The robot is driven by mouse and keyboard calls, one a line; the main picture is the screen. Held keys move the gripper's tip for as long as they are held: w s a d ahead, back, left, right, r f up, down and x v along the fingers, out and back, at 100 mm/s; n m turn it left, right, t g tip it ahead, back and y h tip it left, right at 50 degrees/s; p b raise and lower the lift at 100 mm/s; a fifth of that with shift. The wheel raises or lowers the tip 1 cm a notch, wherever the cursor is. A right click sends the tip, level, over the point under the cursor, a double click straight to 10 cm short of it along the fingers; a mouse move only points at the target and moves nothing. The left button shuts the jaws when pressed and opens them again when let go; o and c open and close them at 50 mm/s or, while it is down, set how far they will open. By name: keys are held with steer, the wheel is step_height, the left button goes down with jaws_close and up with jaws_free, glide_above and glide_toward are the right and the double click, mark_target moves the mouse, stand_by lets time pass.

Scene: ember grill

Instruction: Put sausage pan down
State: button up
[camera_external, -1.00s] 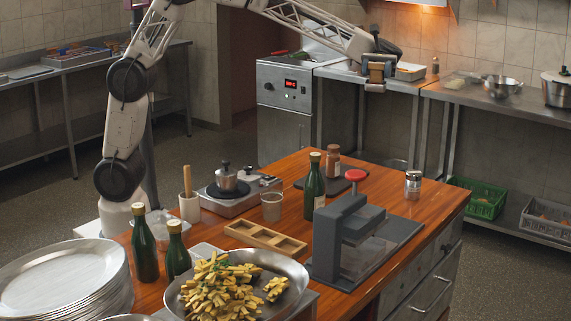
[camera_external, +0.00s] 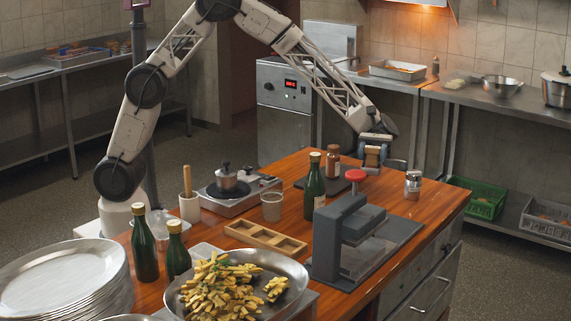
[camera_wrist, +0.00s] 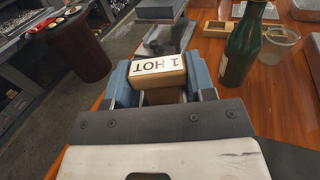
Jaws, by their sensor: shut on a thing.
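My gripper (camera_external: 373,157) is shut on a tan block marked "1 HOT". The block (camera_wrist: 158,75) sits between blue-grey fingers in the wrist view. The gripper hangs over the far right part of the wooden table (camera_external: 430,205), close behind a red round-topped thing (camera_external: 355,175). Its height over the table is hard to tell. I cannot make out a sausage pan for certain; whether the block is part of one is unclear.
A green bottle (camera_external: 314,187) and a brown jar (camera_external: 333,162) stand left of my gripper, a shaker (camera_external: 413,184) right of it. A grey press (camera_external: 347,235) stands nearer the camera. The table's right front corner has bare wood.

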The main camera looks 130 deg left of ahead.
mark_target(371, 174)
steer(key=shift+f, duration=0.1)
steer(key=shift+f, duration=3)
steer(key=shift+f, duration=1.85)
steer(key=shift+f, duration=0.1)
steer(key=o, duration=1)
steer(key=v, duration=1.2)
